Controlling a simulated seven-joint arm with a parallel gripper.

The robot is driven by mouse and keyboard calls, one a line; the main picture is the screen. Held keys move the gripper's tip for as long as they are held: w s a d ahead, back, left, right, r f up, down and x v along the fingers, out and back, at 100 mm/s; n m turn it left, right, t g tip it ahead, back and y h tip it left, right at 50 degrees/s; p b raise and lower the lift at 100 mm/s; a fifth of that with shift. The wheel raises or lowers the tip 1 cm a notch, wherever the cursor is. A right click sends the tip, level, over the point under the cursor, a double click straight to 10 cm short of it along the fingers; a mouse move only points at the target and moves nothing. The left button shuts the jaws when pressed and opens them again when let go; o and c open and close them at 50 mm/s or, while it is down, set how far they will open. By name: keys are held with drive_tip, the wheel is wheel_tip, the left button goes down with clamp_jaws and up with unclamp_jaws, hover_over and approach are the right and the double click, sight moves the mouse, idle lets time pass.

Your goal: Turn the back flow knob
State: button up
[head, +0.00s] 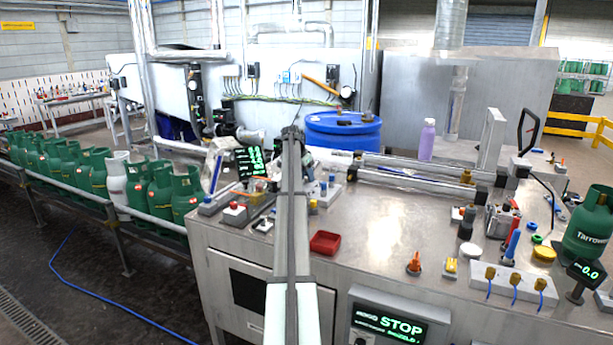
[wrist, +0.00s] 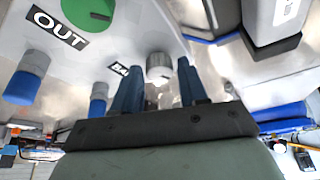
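In the wrist view a silver round knob (wrist: 160,66) stands on a pale panel (wrist: 105,62), beside a label starting "BA" whose rest is hidden behind a finger. My gripper (wrist: 158,68) is open, its two blue fingers pointing at the panel. The silver knob shows in the gap between the fingertips, with space on both sides. I cannot tell whether the tips reach around it or stop short. In the head view my arm hides the gripper and the silver knob.
In the wrist view, a green round part (wrist: 88,12) sits by an "OUT" label, with blue knobs (wrist: 98,97) nearby. A dark-edged block (wrist: 272,28) is at upper right.

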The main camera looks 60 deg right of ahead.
drive_tip(key=shift+o, duration=1.1)
drive_tip(key=v, duration=1.3)
drive_tip(key=shift+a+r, duration=0.25)
drive_tip(key=shift+r, duration=0.05)
